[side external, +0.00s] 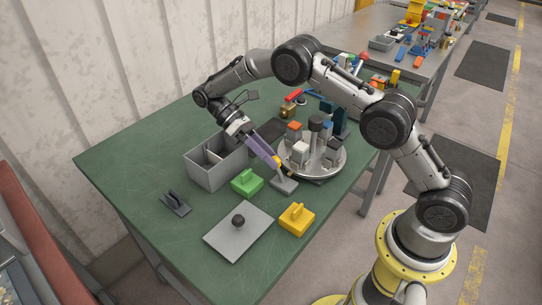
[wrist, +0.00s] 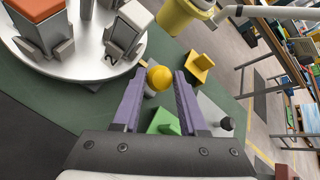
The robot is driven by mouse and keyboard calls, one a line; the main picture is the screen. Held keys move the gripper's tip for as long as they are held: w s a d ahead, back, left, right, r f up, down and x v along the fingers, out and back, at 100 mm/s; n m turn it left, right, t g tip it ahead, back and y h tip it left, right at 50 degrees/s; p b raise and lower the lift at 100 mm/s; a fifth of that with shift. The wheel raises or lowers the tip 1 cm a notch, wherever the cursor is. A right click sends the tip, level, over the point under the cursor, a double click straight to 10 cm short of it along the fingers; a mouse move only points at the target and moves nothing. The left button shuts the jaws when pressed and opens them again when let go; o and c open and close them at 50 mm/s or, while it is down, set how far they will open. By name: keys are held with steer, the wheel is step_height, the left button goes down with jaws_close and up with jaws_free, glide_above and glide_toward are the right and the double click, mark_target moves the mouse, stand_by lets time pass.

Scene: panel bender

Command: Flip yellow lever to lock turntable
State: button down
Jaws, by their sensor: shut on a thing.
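The yellow lever (wrist: 159,78) shows as a round yellow knob between my fingertips in the wrist view. In the side view its grey base (side external: 286,186) sits on the green table beside the turntable. My gripper (side external: 275,161) has purple fingers, angled down from the upper left, and is shut on the lever's knob. The fingers partly hide the lever's shaft. The round silver turntable (side external: 331,170) is just right of the lever and carries several grey holders with coloured blocks. It also shows at the upper left of the wrist view (wrist: 84,70).
A grey divided bin (side external: 207,176) stands left of my gripper. A green block (side external: 246,183), a yellow block (side external: 297,220) and a grey plate with a black knob (side external: 236,243) lie in front. A dark bracket (side external: 175,203) is at left. The table's front left is clear.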

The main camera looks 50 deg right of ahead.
mark_target(285, 180)
steer(key=shift+c, duration=2.3)
jaws_free()
steer(key=shift+r, duration=0.55)
steer(key=s+d+r, duration=0.1)
steer(key=s+r, duration=1.1)
steer(key=s, duration=0.2)
